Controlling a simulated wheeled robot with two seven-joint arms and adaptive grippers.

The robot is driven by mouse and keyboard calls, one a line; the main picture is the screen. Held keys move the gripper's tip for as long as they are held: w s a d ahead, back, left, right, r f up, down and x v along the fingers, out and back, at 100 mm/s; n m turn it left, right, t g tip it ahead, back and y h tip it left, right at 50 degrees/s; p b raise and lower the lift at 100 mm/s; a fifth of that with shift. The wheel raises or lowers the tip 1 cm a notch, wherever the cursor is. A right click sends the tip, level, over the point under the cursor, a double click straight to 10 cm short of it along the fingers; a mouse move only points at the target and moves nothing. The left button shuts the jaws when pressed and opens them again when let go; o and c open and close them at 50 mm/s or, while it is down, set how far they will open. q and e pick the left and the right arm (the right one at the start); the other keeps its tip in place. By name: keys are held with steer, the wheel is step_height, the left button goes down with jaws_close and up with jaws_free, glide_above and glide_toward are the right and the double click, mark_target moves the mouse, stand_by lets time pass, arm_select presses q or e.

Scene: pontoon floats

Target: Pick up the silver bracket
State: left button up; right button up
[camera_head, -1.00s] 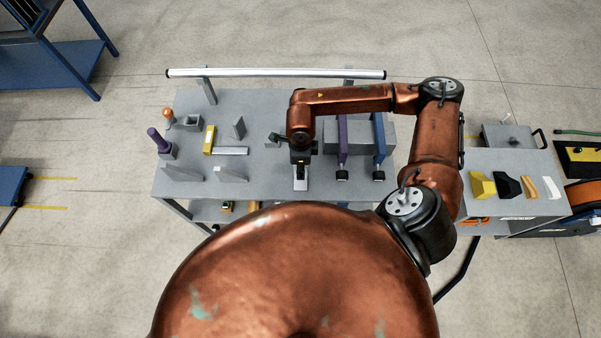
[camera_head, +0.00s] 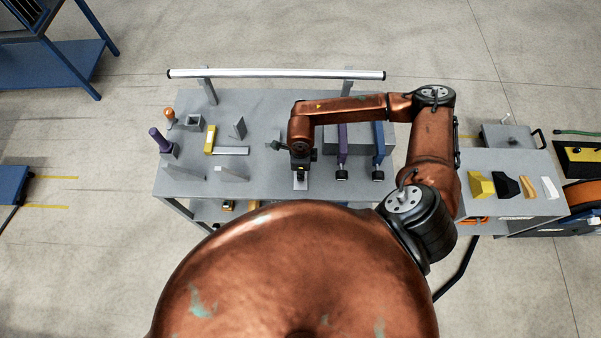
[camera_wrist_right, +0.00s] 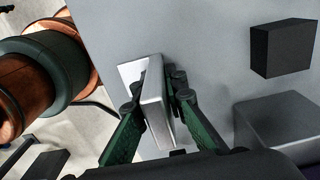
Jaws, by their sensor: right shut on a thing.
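The silver bracket (camera_wrist_right: 155,104) is a bright metal piece with an upright plate and a flat part at its left in the right wrist view. The two green-and-black fingers of my right gripper (camera_wrist_right: 158,92) are closed on the upright plate, one on each side. In the head view the right gripper (camera_head: 300,168) points down over the front middle of the grey table, and the bracket (camera_head: 300,183) shows just below it, partly hidden. I cannot tell whether the bracket still touches the table. My left gripper is not in view.
The grey table (camera_head: 262,188) also bears a purple post (camera_head: 160,141), a yellow block (camera_head: 209,139), small grey pieces and purple and blue clamp-like parts (camera_head: 379,150) at the right. A silver rail (camera_head: 275,74) runs along the back. A dark block (camera_wrist_right: 283,48) stands right of the gripper.

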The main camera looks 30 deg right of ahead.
jaws_close()
steer(key=shift+r, duration=0.5)
step_height(320, 180, up, 2)
steer(key=shift+r, duration=0.1)
steer(key=w+a+r+b, duration=0.35)
steer(key=a+r, duration=0.65)
steer(key=a, duration=0.4)
steer(key=d+n+b, duration=0.1)
steer(key=d+n, duration=1)
steer(key=n, duration=1.3)
steer(key=shift+d+r+b, duration=0.3)
steer(key=shift+b, duration=0.05)
steer(key=shift+a, duration=0.1)
